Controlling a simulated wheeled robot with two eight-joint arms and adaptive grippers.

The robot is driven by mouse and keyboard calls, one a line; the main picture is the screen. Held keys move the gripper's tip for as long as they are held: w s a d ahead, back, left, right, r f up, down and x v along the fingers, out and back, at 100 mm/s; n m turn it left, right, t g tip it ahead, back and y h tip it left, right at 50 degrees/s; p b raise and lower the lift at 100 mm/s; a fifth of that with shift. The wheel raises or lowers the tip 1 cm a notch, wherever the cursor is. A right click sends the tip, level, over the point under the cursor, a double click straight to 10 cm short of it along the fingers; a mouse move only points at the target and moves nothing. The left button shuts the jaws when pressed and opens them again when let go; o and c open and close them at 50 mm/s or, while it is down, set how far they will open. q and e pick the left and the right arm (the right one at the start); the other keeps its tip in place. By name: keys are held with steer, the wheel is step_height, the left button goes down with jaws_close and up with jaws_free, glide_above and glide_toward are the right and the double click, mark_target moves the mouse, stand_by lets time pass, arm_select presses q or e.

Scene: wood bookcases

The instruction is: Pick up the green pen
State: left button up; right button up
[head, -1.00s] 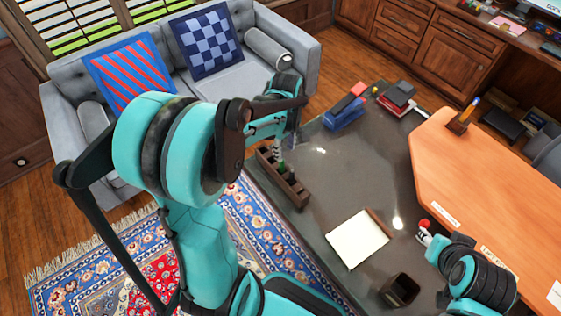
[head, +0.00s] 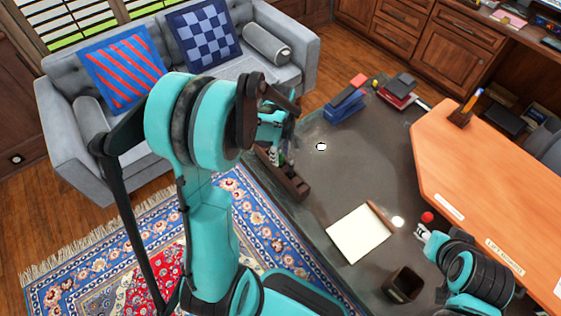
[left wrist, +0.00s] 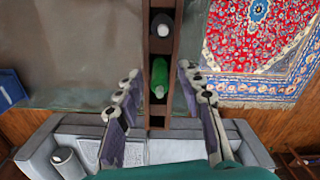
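A dark wooden organizer (head: 294,184) with compartments stands along the desk's left edge; it also shows in the left wrist view (left wrist: 147,50). A green object with a pale tip, apparently the green pen (left wrist: 160,72), sits in one of its compartments. My left gripper (head: 281,148) is over the organizer's far end. In the left wrist view the gripper (left wrist: 160,86) is open, its fingers spread on both sides of the organizer, with nothing held. In the head view the gripper hides much of that end. My right gripper (head: 424,233) is by the desk's right side; its opening is unclear.
A notepad (head: 357,234), a dark cup (head: 403,284), a red ball (head: 427,216), a blue stapler-like object (head: 346,110) and a stack of books (head: 397,92) are on the desk. A grey sofa (head: 75,75) stands behind.

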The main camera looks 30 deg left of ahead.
arm_select(q)
jaws_close()
